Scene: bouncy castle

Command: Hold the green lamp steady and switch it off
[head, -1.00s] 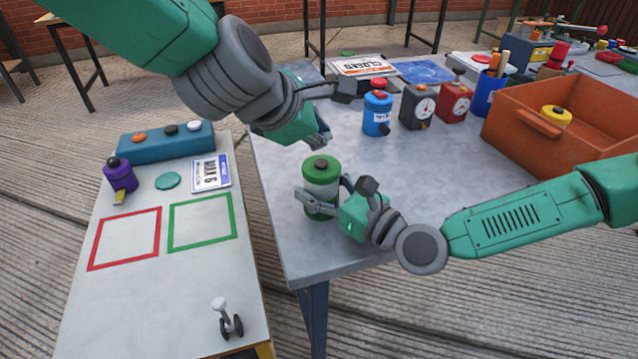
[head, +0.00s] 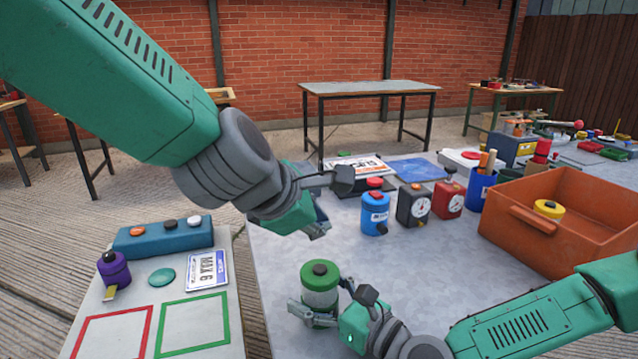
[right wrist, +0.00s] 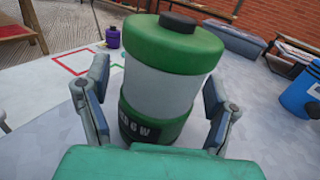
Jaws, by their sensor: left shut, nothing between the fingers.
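The green lamp (head: 320,287) stands upright near the front left edge of the grey table, with green top and base, a pale middle and a dark button on top. It fills the middle of the right wrist view (right wrist: 165,85). My right gripper (head: 325,305) is low around it, one finger on each side. In the right wrist view, a gap shows between the left finger and the lamp, so these fingers (right wrist: 158,90) look open. My left gripper (head: 319,230) is shut and empty, above and behind the lamp's top, apart from it. I cannot tell whether the lamp is lit.
A blue canister (head: 375,215), a dark gauge box (head: 413,206) and a red gauge box (head: 448,198) stand behind. An orange crate (head: 560,215) is at right. A lower white table (head: 195,300) at left holds a purple canister (head: 113,270).

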